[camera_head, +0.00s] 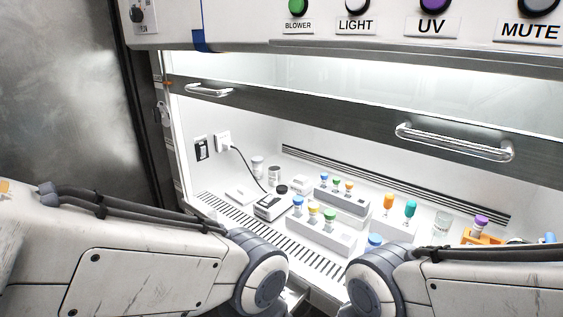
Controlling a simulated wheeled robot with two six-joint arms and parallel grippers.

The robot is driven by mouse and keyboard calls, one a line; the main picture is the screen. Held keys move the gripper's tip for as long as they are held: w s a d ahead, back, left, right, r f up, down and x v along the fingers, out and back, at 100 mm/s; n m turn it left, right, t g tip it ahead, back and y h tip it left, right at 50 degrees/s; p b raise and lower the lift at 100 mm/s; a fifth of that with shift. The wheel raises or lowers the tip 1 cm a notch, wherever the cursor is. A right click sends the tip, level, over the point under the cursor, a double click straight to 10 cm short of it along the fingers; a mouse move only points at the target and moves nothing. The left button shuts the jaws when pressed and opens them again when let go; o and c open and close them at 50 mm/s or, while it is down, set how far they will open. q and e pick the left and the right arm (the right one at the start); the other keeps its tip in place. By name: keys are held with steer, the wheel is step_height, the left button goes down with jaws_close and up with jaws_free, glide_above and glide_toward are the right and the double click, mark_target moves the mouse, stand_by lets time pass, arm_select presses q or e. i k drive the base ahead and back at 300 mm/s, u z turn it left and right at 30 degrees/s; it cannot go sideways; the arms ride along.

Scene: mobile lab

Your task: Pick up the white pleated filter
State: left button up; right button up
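I cannot pick out a white pleated filter with certainty in the head view. Inside the hood stand several small pale things, among them a flat white piece (241,193) at the left and a small white item (300,184) behind the dark-topped device; no pleats can be made out on either. My left and right arms reach in from the lower corners, and their rounded joints lie in front of the hood's front edge. Both grippers are out of sight below the picture, so what they hold is hidden.
The hood's sash, with metal handles (455,142), is raised. Inside are a corded device (271,206), white racks (320,237) of coloured-cap vials, a glass beaker (442,223) and an orange rack (484,238). A slotted grille (262,240) runs along the front.

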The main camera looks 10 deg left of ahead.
mark_target(242, 195)
steer(key=k, duration=0.65)
steer(key=u, duration=0.6)
steer(key=i, duration=0.55)
steer(key=u, duration=0.75)
steer(key=i, duration=0.9)
steer(key=z, duration=0.15)
